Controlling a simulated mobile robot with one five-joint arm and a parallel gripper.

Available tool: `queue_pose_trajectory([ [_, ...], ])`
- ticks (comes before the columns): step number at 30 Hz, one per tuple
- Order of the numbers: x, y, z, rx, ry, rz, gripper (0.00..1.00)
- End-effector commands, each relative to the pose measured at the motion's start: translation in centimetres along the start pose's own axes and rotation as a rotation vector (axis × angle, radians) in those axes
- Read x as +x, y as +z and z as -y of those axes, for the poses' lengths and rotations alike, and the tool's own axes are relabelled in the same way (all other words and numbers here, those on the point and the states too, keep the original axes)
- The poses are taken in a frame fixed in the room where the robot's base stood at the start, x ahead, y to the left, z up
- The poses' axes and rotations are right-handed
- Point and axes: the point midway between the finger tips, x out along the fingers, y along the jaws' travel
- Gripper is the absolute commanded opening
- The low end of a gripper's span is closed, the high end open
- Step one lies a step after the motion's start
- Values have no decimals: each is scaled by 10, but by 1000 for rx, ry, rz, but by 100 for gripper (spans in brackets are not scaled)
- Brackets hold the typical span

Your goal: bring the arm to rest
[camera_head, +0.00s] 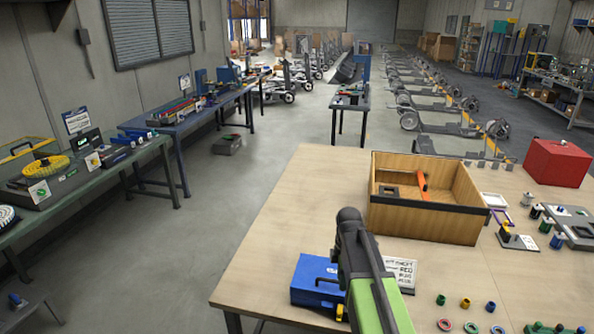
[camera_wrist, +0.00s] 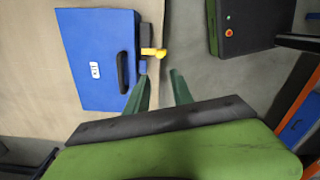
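My arm (camera_head: 365,265) reaches up from the bottom of the head view, with a dark upper end and a green link, over the front of the wooden table. In the wrist view, the two dark green fingers of my gripper (camera_wrist: 158,74) stand apart with nothing seen between them. The fingertips are close to the table's edge, beside a blue case (camera_wrist: 97,60) with a dark handle and a yellow part (camera_wrist: 153,53) at its side. The case also shows in the head view (camera_head: 318,271), left of my arm and partly hidden by it. The fingers cannot be made out in the head view.
The wooden table (camera_head: 290,205) also holds an open wooden box (camera_head: 424,222), a red box (camera_head: 557,162), a printed card (camera_head: 400,272) and several small coloured rings and cylinders. Workbenches (camera_head: 95,175) line the left wall. The floor (camera_head: 215,205) between them and the table is mostly clear.

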Motion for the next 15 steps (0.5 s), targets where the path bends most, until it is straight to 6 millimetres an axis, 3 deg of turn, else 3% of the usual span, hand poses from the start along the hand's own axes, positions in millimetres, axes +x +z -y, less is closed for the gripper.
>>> queue_pose_trajectory([
  [1, 20, -8, 12, -13, 0, 0, 28],
  [3, 33, -18, 37, 39, -1, 0, 28],
  [8, 42, -30, 73, 423, -1, -1, 28],
  [15, 44, -34, 111, 1137, -2, 0, 28],
])
